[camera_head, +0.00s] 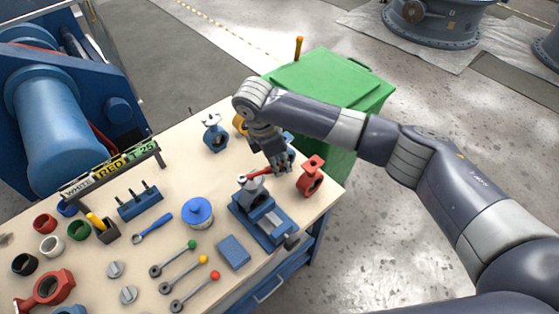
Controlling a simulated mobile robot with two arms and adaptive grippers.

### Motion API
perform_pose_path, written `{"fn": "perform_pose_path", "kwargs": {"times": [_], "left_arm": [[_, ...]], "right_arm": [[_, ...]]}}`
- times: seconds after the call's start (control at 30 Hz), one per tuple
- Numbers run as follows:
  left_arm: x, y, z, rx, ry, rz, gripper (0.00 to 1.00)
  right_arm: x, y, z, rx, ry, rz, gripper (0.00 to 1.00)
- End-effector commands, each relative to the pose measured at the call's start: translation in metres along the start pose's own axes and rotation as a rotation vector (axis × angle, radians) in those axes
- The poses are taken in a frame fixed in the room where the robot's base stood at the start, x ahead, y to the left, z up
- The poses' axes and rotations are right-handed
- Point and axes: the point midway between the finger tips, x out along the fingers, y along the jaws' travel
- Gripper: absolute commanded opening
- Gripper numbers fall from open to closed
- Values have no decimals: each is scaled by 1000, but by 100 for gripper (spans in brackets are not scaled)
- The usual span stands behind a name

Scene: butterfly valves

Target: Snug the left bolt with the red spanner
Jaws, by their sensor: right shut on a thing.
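My right gripper (280,165) reaches in over the far right part of the bench and points down. It is shut on the red spanner (258,173), whose visible part sticks out to the left of the fingers. The spanner's left end lies at or just above the grey top of the piece in the blue vise (262,222); I cannot tell whether it touches. The left bolt is too small to make out there. My left gripper is not in view.
A blue tin (198,212), a blue block (234,252) and several ball-ended levers (190,290) lie left and in front. A green bin (325,85) stands behind the bench.

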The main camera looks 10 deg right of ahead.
Motion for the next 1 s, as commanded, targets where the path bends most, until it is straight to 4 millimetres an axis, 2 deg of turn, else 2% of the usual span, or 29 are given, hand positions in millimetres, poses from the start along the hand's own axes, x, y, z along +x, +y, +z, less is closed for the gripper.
{"fn": "perform_pose_path", "kwargs": {"times": [1.0], "left_arm": [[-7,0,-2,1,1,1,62]], "right_arm": [[4,0,2,3,-2,-1,0]]}}
